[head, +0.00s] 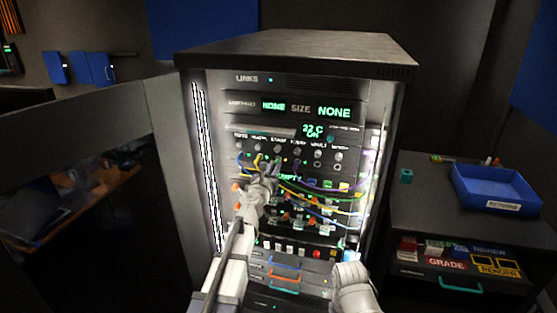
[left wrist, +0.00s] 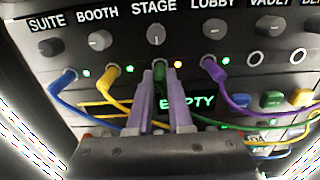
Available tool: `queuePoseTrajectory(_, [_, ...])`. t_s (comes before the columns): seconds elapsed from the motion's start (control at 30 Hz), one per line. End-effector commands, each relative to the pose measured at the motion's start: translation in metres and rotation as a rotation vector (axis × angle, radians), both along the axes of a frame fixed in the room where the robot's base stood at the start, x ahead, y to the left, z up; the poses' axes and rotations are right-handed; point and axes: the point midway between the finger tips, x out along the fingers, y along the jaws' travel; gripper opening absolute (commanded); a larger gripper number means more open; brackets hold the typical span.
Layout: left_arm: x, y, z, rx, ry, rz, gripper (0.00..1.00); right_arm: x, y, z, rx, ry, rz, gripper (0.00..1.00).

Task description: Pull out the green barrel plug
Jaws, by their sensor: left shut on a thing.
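The green barrel plug (left wrist: 160,70) sits at the socket under the STAGE knob in the left wrist view, between a yellow plug and a purple plug. My left gripper (left wrist: 161,80) is shut on it, one purple-grey finger on each side. The fingers hide part of the plug, and I cannot tell how deep it sits. A green cable runs off to the right behind the fingers. In the head view my left gripper (head: 268,175) is at the rack's upper socket row and covers the plug. A white part of my right arm shows at the bottom; its gripper does not.
A blue plug (left wrist: 63,78), a yellow plug (left wrist: 112,74) and a purple plug (left wrist: 211,67) stand close by in the same row. Their cables drape across the panel. Two sockets at the right are empty. A blue bin (head: 495,190) stands on the cabinet at right.

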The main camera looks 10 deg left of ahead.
Motion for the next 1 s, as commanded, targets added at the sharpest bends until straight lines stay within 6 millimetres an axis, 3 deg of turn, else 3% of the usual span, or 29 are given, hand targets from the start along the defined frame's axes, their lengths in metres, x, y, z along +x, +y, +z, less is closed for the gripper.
queuePoseTrajectory(0.43, [-0.003,0.0,0.0,0.0,0.0,0.0,0.0,0.0,0.0,0.0,0.0,0.0,0.0,0.5])
queuePoseTrajectory(1.0, [-0.029,0.001,0.0,0.0,0.0,0.0,0.0,0.0,0.0,0.0,0.0,0.0,0.0,0.5])
